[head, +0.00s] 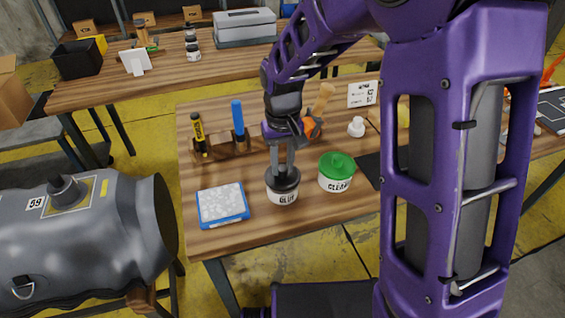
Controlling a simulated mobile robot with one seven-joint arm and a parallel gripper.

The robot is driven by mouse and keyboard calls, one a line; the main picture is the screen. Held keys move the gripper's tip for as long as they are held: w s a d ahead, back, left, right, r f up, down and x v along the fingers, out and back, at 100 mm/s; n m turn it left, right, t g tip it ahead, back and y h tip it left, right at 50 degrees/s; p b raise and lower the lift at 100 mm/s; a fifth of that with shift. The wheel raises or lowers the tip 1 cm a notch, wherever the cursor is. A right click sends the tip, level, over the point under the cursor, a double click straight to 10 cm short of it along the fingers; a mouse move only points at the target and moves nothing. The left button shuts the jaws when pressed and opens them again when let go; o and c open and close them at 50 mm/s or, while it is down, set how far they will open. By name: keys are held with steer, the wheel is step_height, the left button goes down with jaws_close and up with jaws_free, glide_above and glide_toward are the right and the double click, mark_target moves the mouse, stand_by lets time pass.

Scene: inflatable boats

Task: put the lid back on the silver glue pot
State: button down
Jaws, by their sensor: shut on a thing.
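The glue pot (283,197), with a pale label reading "GLUE", stands near the front edge of the wooden workbench. A dark round lid (275,184) is at its mouth. My gripper (283,170) points straight down over the pot, its fingers shut on the lid at its middle. The lid looks level and centred over the pot. I cannot tell whether it rests on the rim or hovers just above it. The fingers hide the lid's grip.
A blue-edged tray (222,205) lies on the left. Behind is a wooden rack (224,147) with upright tools. A white bottle (356,127) stands further right. A grey inflatable (80,240) lies left of the bench.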

stand_by(0.3)
steer(key=shift+c, duration=0.4)
jaws_free()
steer(key=shift+r+p, duration=2.75)
steer(key=shift+r, duration=0.75)
jaws_close()
steer(key=shift+f, duration=0.2)
